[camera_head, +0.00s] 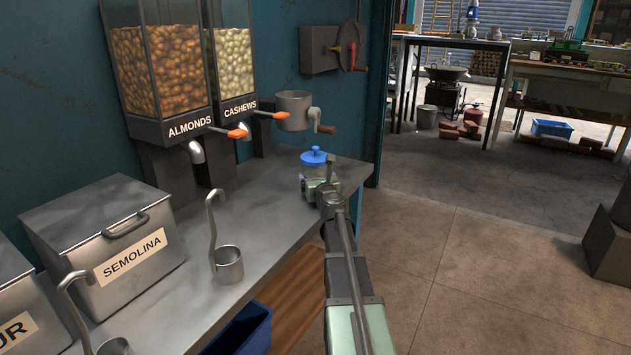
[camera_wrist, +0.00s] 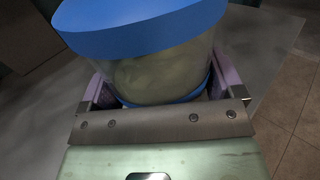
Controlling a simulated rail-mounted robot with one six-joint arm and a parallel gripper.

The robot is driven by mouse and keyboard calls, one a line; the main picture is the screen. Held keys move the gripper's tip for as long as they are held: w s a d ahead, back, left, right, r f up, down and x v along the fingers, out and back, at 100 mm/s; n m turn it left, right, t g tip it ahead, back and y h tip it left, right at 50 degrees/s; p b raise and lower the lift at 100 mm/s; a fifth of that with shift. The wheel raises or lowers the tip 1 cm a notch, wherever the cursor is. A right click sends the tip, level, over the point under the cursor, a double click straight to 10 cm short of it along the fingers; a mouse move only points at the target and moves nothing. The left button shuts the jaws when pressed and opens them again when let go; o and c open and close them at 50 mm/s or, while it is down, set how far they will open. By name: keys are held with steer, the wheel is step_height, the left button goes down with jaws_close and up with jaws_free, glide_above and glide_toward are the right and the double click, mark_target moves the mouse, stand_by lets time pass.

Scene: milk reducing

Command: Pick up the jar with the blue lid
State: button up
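The jar with the blue lid (camera_head: 313,157) is near the far end of the metal counter, below the hand grinder. In the wrist view the jar (camera_wrist: 155,80) fills the space between the fingers of my gripper (camera_wrist: 162,92). It has a clear body with pale contents and a blue band at its lower edge. My gripper (camera_head: 319,184) has one finger on each side of the jar. The pads lie close to its sides, but I cannot tell whether they press on it. The jar's underside is hidden, so I cannot tell whether it rests on the counter.
The almond (camera_head: 160,70) and cashew (camera_head: 233,60) dispensers, a semolina bin (camera_head: 105,240) and a ladle (camera_head: 228,264) are to the left. The counter (camera_head: 270,205) is bare between ladle and jar.

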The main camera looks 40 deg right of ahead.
steer(key=shift+c, duration=0.6)
steer(key=shift+r, duration=0.1)
step_height(320, 180, up, 20)
steer(key=p, duration=2)
steer(key=shift+r, duration=0.15)
